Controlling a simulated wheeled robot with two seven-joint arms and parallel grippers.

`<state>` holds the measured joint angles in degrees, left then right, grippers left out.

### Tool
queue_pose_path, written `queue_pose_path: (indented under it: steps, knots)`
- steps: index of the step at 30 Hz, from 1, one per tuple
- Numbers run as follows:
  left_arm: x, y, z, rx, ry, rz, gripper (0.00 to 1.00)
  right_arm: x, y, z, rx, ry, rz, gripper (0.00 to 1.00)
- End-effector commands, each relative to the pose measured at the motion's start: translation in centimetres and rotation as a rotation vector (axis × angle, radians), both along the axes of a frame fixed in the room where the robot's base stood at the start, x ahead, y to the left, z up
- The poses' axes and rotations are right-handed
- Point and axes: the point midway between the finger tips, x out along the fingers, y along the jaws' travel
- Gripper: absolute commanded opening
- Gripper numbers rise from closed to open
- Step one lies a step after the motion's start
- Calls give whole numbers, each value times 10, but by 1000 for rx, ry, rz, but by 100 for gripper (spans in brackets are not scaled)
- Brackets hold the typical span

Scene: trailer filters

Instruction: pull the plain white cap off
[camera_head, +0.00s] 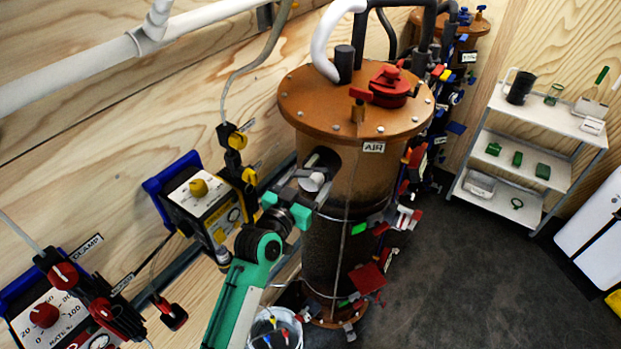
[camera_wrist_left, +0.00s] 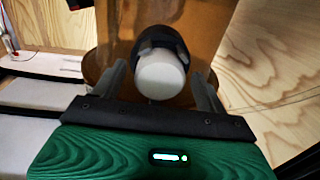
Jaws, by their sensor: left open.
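The plain white cap (camera_head: 313,182) sits on a black stub on the side of the brown filter tank (camera_head: 352,187). In the left wrist view the round white cap (camera_wrist_left: 160,77) faces me, with the black collar (camera_wrist_left: 163,47) behind it. My left gripper (camera_head: 308,174) is at the cap, its arm coming up from below. In the left wrist view the fingers of my left gripper (camera_wrist_left: 162,80) stand open on either side of the cap, with gaps showing. My right gripper is in neither view.
The tank's lid (camera_head: 300,96) carries a red fitting (camera_head: 390,87) and hoses. Yellow-and-black valve gear (camera_head: 237,165) and a control box (camera_head: 205,205) are on the wooden wall to the left. A bucket (camera_head: 274,332) stands below. The floor (camera_head: 480,290) to the right is clear.

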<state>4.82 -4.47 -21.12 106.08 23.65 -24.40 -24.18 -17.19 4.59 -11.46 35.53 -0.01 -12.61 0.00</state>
Motion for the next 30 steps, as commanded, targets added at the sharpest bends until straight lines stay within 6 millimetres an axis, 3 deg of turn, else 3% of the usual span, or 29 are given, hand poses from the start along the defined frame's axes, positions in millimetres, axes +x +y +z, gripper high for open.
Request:
queue_pose_path:
  steps: [10,19,30]
  knots:
    - [0,0,0,1,1,0,75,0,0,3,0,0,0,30]
    - [0,0,0,0,0,0,16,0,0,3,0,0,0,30]
    - [-8,6,0,1,1,0,15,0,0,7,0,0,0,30]
